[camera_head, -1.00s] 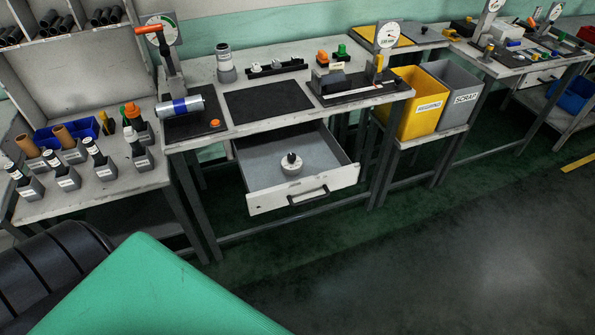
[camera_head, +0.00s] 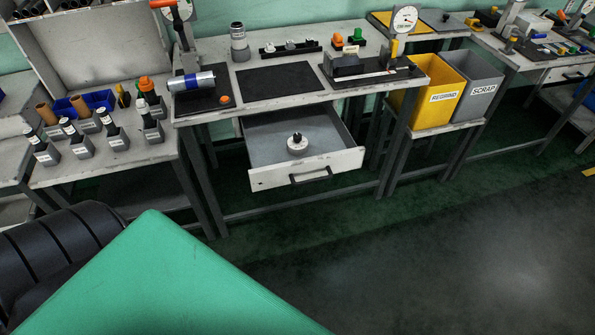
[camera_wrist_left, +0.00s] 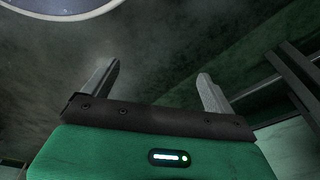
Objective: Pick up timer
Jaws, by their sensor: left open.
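A small round white timer (camera_head: 297,145) with a black knob on top stands in the open drawer (camera_head: 285,178) under the middle bench. It rests on the grey drawer floor, clear of the walls. My left gripper (camera_wrist_left: 157,88) shows in the left wrist view with its two fingers wide apart and nothing between them. Dark floor lies beyond the fingers. The timer is not seen in that view, and the left gripper is not seen in the head view. My right gripper is in neither view.
The bench (camera_head: 258,57) above the drawer holds a silver-and-blue cylinder (camera_head: 192,81) and a black mat (camera_head: 280,85). A yellow bin (camera_head: 432,90) and a grey scrap bin (camera_head: 475,85) stand to the right. The floor (camera_head: 440,220) before the drawer is clear.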

